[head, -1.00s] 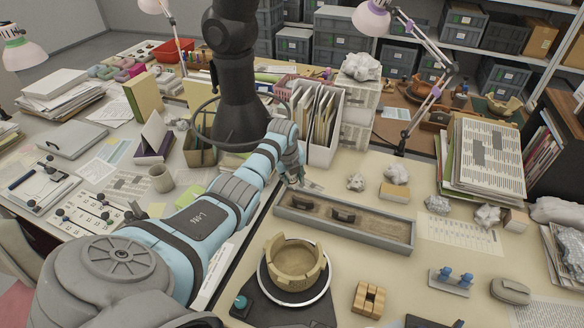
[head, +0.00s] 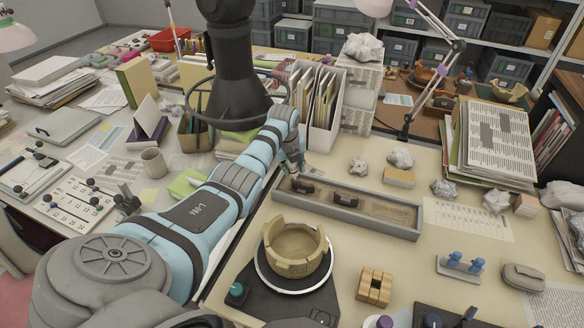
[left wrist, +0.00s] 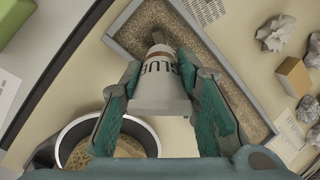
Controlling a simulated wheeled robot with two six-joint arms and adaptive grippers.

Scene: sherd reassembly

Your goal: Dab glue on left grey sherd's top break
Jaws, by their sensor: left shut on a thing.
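The left grey sherd (head: 303,187) stands dark and upright in the long sand tray (head: 385,227). A second dark sherd (head: 345,200) stands to its right. My left gripper (head: 300,170) is at the tray's left end, close to the left sherd. In the left wrist view my gripper (left wrist: 165,95) is shut on a white glue tube (left wrist: 160,88), its nozzle (left wrist: 157,38) pointing away over the sand. Whether the nozzle touches the sherd I cannot tell. The tube and fingers hide most of the sherds there. My right gripper is out of view.
A tan, broken-rimmed pot (head: 296,262) sits on a round turntable in front of the tray. A wooden block (head: 374,287) and a stand with blue knobs (head: 460,264) lie to its right. Crumpled paper (head: 400,158) lies behind the tray. A file holder (head: 322,115) stands close behind my gripper.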

